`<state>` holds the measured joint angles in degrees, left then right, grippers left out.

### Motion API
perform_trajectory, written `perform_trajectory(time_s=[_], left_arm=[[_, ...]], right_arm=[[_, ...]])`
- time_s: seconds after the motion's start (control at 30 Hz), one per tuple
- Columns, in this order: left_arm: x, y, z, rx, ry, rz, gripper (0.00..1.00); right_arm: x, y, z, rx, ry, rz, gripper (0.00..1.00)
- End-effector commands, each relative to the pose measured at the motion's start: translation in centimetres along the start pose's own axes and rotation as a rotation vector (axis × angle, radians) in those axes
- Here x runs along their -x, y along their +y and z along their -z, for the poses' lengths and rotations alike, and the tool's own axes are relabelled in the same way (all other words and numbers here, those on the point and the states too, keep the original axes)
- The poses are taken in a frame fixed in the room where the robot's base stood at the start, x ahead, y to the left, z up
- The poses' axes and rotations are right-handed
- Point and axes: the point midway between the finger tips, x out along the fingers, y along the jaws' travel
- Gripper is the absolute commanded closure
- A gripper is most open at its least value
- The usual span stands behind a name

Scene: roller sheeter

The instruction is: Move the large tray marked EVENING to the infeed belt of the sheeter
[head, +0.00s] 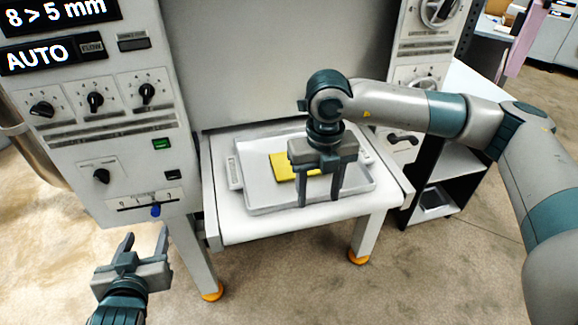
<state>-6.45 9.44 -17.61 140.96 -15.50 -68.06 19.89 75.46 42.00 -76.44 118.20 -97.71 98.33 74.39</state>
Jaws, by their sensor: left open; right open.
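A large light-grey tray (262,196) lies flat on the white infeed belt (232,226) of the sheeter. A flat yellow piece (282,168) lies in the tray, partly hidden by my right gripper. No EVENING marking can be read on the tray. My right gripper (320,203) is open, fingers pointing down, over the right half of the tray; I cannot tell whether the fingertips touch it. My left gripper (147,239) is open and empty, in front of the control panel and left of the belt, apart from the tray.
The sheeter's control panel (100,120), with knobs, stands left of the belt; a second knob panel (425,50) stands right. The floor (290,285) in front of the belt is clear.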

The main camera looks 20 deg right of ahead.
Motion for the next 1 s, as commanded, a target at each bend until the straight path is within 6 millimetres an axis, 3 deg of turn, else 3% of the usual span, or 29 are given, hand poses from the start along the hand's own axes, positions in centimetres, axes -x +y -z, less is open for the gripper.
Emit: perform_trajectory(time_s=[0.3,0.5,1.0], left_arm=[[0.0,0.0,0.0,0.0,0.0,0.0,0.49],[0.0,0.0,0.0,0.0,0.0,0.0,0.49],[0.0,0.0,0.0,0.0,0.0,0.0,0.49]], right_arm=[[5.7,0.0,-0.1,0.0,-0.004,-0.002,0.5],[8.3,0.0,-0.1,-0.001,-0.002,-0.001,0.5],[9.3,-0.1,-0.1,0.0,0.0,-0.001,0.5]])
